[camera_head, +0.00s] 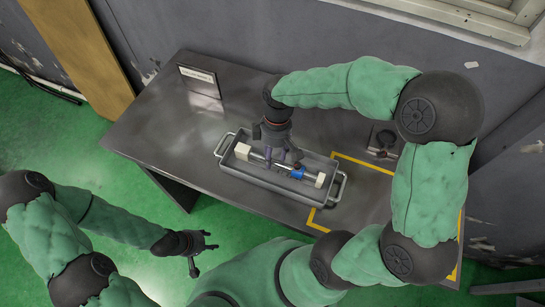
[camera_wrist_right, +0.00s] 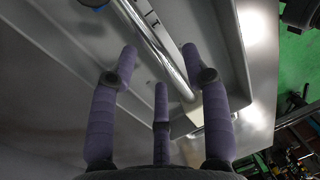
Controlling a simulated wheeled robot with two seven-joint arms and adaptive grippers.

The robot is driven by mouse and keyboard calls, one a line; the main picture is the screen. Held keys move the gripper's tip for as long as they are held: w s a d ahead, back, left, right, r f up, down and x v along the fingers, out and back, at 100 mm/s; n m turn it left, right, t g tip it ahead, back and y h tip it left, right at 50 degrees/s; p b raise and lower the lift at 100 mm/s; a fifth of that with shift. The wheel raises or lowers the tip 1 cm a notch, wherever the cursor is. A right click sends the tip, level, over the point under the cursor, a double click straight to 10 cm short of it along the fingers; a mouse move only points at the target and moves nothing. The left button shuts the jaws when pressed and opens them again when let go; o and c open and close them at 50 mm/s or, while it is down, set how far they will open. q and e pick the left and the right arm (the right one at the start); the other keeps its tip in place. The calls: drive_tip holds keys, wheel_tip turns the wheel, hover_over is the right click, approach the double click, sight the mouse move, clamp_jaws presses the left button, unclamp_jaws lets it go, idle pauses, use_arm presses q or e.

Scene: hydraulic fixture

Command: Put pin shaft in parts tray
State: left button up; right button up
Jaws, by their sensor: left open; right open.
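The pin shaft, a shiny silver rod (camera_head: 258,157), lies lengthwise within the grey metal parts tray (camera_head: 262,181), between cream blocks at its ends. A blue piece (camera_head: 297,173) sits by the rod's right part. My right gripper (camera_head: 283,155) points down over the tray, open, and partly hides the rod. In the right wrist view the rod (camera_wrist_right: 160,50) runs diagonally between the spread purple fingers (camera_wrist_right: 160,62); I cannot tell whether they touch it. My left gripper (camera_head: 204,252) is open and empty, off the table's front edge above the green floor.
The dark grey table (camera_head: 165,125) is clear left of the tray. A small sign (camera_head: 200,80) stands at its back left. A yellow outline (camera_head: 352,161) surrounds a dark device (camera_head: 382,143) right of the tray. The tray has handles at both ends. A wall stands behind.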

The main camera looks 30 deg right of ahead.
wheel_tip(320, 180, up, 9)
drive_tip(key=w+d+p, duration=0.1)
drive_tip(key=p, duration=0.1)
